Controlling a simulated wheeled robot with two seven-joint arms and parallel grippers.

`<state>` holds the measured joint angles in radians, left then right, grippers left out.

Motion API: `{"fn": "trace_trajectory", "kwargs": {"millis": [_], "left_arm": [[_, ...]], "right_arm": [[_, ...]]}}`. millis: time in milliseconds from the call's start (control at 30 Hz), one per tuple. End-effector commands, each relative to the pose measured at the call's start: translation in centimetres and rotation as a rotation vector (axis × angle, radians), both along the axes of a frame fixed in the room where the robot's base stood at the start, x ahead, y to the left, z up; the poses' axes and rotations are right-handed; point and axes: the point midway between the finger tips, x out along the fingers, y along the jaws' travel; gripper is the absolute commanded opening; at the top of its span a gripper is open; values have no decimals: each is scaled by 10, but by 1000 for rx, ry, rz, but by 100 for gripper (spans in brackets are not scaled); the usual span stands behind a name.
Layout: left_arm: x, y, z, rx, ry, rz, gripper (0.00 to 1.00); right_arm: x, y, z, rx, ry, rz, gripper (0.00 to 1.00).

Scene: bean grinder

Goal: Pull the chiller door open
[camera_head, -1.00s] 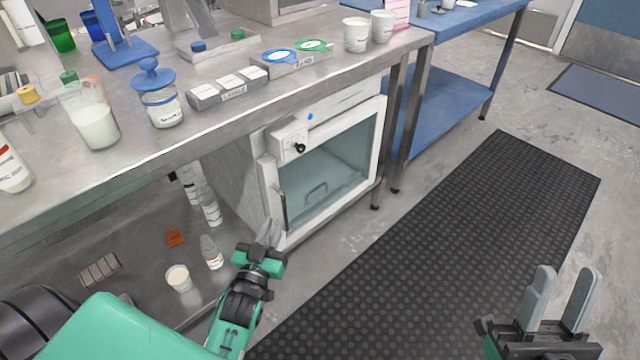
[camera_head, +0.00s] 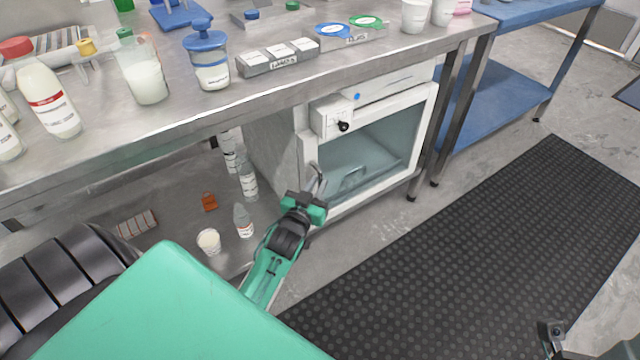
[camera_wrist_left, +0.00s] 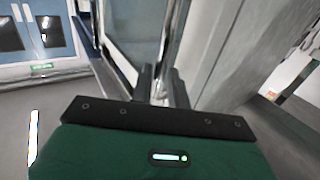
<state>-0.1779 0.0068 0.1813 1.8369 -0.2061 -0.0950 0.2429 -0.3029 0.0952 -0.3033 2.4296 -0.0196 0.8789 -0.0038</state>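The chiller (camera_head: 365,145) is a white cabinet under the steel bench, with a large glass front door (camera_head: 372,160) that looks closed. A black knob (camera_head: 343,126) sits on its upper left panel. My left gripper (camera_head: 318,180) is at the left edge of the door, beside the upright metal handle, which it partly hides. In the left wrist view, my left gripper's two fingers (camera_wrist_left: 163,84) stand a little apart, and the metal handle bar (camera_wrist_left: 172,42) runs down toward the gap between them. Contact cannot be seen. Only a bit of my right gripper shows at the lower right corner.
Bottles and cups stand on the lower shelf left of the chiller, such as a small bottle (camera_head: 243,222). The bench top (camera_head: 150,125) above holds several containers. A bench leg (camera_head: 452,115) stands right of the chiller. The dark floor mat (camera_head: 490,240) in front is clear.

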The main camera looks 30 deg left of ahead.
Motion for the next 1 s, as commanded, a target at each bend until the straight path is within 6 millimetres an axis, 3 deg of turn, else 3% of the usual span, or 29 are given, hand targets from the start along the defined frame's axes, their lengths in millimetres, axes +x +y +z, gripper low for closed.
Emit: {"fn": "trace_trajectory", "kwargs": {"millis": [200, 533, 633, 1000], "left_arm": [[18, 3, -1, -1, -1, -1, 17], [20, 4, 0, -1, 0, 0, 17], [20, 4, 0, -1, 0, 0, 0], [23, 0, 0, -2, 0, 2, 0]], "right_arm": [[-1, 0, 1, 2, -15, 1, 36], [-1, 0, 4, 2, -22, 1, 36], [-1, 0, 4, 2, -22, 1, 36], [0, 0, 2, 3, -17, 1, 36]]}}
